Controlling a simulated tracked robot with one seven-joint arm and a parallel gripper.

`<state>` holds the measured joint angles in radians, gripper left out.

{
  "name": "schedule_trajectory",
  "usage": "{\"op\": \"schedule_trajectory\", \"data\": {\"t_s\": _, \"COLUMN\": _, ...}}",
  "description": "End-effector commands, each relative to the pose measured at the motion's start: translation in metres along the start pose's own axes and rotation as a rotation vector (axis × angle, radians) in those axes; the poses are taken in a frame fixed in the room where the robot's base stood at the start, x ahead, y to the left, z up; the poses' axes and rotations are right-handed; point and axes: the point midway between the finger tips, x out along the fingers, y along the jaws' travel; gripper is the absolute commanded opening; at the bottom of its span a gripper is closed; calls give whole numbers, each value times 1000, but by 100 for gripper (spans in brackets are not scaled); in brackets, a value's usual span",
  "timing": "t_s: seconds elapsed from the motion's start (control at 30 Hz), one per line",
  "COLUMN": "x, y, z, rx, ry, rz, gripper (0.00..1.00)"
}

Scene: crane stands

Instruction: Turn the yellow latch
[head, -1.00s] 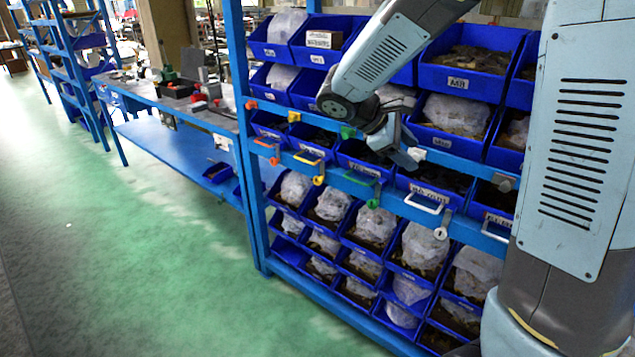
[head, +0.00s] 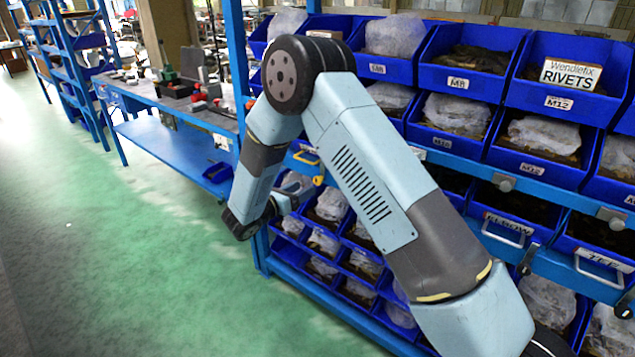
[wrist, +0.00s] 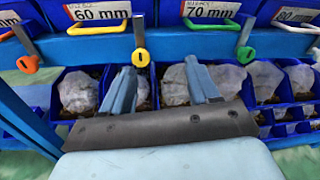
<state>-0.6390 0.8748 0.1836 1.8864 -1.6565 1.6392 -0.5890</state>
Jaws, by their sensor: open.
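The yellow latch (wrist: 141,56) is a yellow round knob with a grey lever standing upright from it. It sits on the blue rail between the 60 mm and 70 mm drawers in the wrist view. It also shows in the head view (head: 318,181), just right of my gripper (head: 292,187). In the wrist view my gripper (wrist: 161,78) is open and empty. Its two fingers point up toward the rail, the left one just below and left of the yellow knob. They look apart from the latch. The yellow drawer handle (wrist: 97,28) is left of the lever.
An orange latch (wrist: 28,63) and a green latch (wrist: 245,54) flank the yellow one. A green handle (wrist: 210,22) is close on the right. Blue bins (wrist: 75,92) with bagged parts lie below the rail. A blue post (wrist: 25,125) stands at left. Open floor (head: 130,240) lies left of the rack.

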Motion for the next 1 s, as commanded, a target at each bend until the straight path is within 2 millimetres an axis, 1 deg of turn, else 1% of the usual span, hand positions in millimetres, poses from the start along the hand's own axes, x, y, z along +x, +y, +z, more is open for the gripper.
{"op": "schedule_trajectory", "data": {"t_s": 0.03, "x": -7, "y": 9, "z": -10, "rx": -23, "ry": -18, "rz": 25, "gripper": 60}}
{"op": "schedule_trajectory", "data": {"t_s": 0.1, "x": -14, "y": 18, "z": -20, "rx": -47, "ry": -38, "rz": 52, "gripper": 60}}
{"op": "schedule_trajectory", "data": {"t_s": 0.2, "x": -21, "y": 26, "z": -28, "rx": -65, "ry": -58, "rz": 75, "gripper": 60}}
{"op": "schedule_trajectory", "data": {"t_s": 0.27, "x": -22, "y": 28, "z": -29, "rx": -70, "ry": -64, "rz": 82, "gripper": 60}}
{"op": "schedule_trajectory", "data": {"t_s": 0.37, "x": -17, "y": 30, "z": -30, "rx": -72, "ry": -67, "rz": 84, "gripper": 60}}
{"op": "schedule_trajectory", "data": {"t_s": 0.47, "x": -5, "y": 30, "z": -29, "rx": -72, "ry": -66, "rz": 83, "gripper": 60}}
{"op": "schedule_trajectory", "data": {"t_s": 1.0, "x": 85, "y": 38, "z": -24, "rx": -71, "ry": -65, "rz": 83, "gripper": 60}}
